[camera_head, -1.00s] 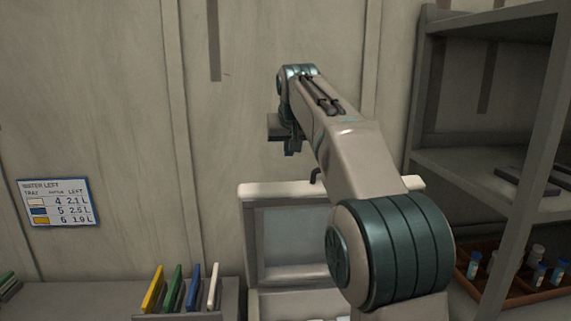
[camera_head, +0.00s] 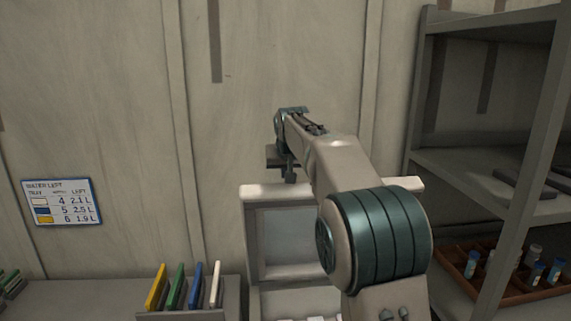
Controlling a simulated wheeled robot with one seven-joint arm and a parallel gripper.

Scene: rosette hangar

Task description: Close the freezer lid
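The freezer lid (camera_head: 291,273) stands raised, close to upright, at the back of the white freezer. Its pale top edge (camera_head: 262,191) runs behind my arm and shows again to the right of it. The open freezer below, at the bottom of the picture, holds some pale items that are cut off by the frame. My gripper (camera_head: 282,167) is above and near the lid's top edge, left of its middle. Its fingers are small and dark and partly behind my arm, so I cannot tell whether they are open or touching the lid.
A rack with yellow, green, blue and white plates (camera_head: 181,287) stands left of the freezer. A grey shelf unit (camera_head: 480,165) with a brown tray (camera_head: 505,290) of small bottles is at the right. A water sign (camera_head: 61,202) hangs on the wall.

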